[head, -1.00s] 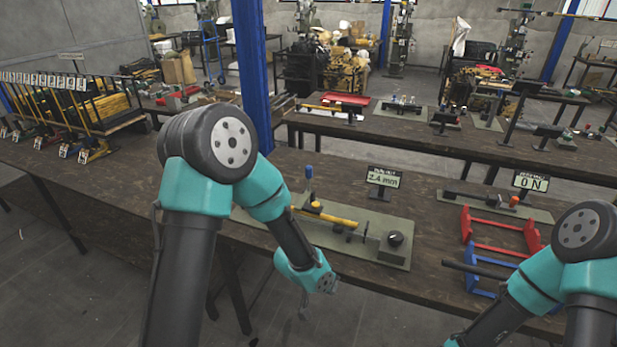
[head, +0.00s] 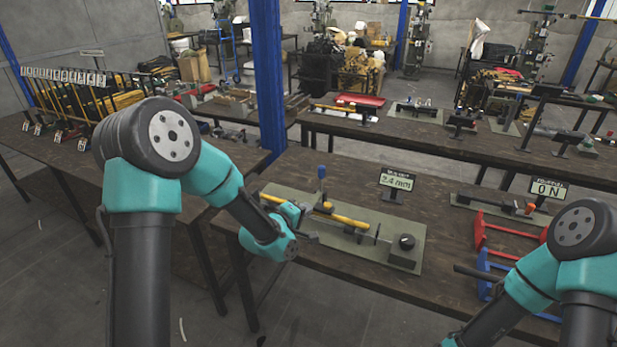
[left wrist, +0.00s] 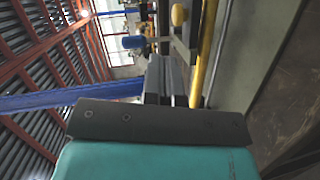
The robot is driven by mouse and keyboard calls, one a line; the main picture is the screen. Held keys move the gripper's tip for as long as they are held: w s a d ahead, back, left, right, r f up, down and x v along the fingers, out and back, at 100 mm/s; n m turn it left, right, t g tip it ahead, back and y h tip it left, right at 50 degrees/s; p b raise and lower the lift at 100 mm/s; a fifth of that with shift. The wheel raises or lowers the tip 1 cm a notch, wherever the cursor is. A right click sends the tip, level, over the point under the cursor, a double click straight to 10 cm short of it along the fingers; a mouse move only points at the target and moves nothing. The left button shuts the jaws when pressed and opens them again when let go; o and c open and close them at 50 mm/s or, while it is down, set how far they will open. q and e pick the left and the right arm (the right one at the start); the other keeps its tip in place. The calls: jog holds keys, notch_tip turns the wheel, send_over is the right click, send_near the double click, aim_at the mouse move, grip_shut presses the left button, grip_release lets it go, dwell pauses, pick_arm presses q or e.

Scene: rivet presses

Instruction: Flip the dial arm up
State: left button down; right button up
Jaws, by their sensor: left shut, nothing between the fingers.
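I cannot tell for certain which part is the dial arm. My left gripper (head: 311,238) is shut and empty beside the plate's left part, in front of the yellow bar. Contact is unclear. My right gripper is out of view.
A small display (head: 397,180) stands behind the plate. Bare tabletop (head: 345,290) lies in front of the plate.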

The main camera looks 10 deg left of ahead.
aim_at(319, 172)
pick_arm(q)
jog(key=a+r+n, duration=0.1)
jog(key=a+r+n+t, duration=0.1)
jog(key=a, duration=0.1)
jog(key=a+r+n+t+y, duration=0.1)
jog(key=shift+w+a, duration=0.35)
jog(key=x, duration=1.3)
jog(key=shift+w+d+r, duration=0.1)
jog(key=shift+w+r, duration=0.1)
jog(key=shift+w, duration=0.3)
